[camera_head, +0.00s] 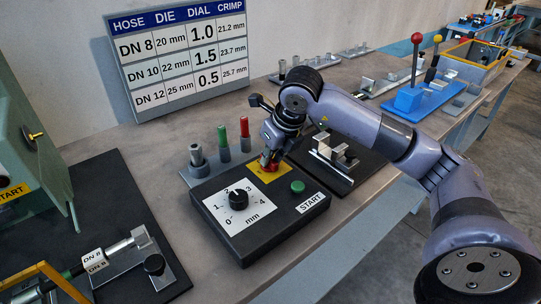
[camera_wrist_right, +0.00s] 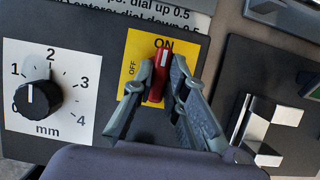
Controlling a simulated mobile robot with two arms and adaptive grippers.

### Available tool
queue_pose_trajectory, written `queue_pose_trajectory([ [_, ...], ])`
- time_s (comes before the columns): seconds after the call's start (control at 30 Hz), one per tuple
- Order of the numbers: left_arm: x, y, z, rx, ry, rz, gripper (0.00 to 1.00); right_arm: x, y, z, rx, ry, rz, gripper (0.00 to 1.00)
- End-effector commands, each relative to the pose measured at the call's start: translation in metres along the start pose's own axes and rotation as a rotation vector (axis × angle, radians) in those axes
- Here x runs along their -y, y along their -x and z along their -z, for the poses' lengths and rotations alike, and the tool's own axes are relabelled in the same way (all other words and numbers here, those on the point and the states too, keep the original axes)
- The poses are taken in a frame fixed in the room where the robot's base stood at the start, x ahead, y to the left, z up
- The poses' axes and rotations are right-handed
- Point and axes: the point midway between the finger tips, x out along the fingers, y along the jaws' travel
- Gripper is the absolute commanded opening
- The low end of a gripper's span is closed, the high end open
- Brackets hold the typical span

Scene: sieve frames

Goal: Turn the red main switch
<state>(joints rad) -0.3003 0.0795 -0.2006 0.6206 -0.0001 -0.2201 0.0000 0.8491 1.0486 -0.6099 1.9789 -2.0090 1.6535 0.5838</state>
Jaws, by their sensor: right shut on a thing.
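The red main switch (camera_wrist_right: 158,76) sits on a yellow plate (camera_wrist_right: 134,66) marked ON and OFF, on the dark control box. Its white-marked end points up towards the word ON in the right wrist view. My right gripper (camera_wrist_right: 158,92) is shut on the switch, one finger on each side of it. In the head view the switch (camera_head: 271,168) is partly hidden by my right gripper (camera_head: 268,160), which reaches down to the back of the box. My left gripper is not in view.
The box (camera_head: 262,235) carries a black dial (camera_head: 238,199) on a white mm scale and a green START button (camera_head: 298,187). Coloured pins (camera_head: 222,138) stand behind it. A metal fixture (camera_head: 335,155) is to the right. A hose clamp fixture (camera_head: 120,262) is at front left.

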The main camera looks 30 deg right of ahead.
Motion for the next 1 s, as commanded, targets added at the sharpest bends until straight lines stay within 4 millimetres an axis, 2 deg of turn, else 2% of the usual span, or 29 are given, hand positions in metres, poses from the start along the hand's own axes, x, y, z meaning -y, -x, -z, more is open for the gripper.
queue_pose_trajectory([
  [0.37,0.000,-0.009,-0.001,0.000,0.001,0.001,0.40,0.002,-0.001,0.000,0.001,0.106,-0.044,0.00],
  [0.7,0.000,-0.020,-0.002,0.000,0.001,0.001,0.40,0.003,-0.001,-0.001,0.002,0.376,-0.157,0.00],
  [1.0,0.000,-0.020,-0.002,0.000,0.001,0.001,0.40,0.004,0.000,-0.003,0.002,0.639,-0.267,0.00],
])
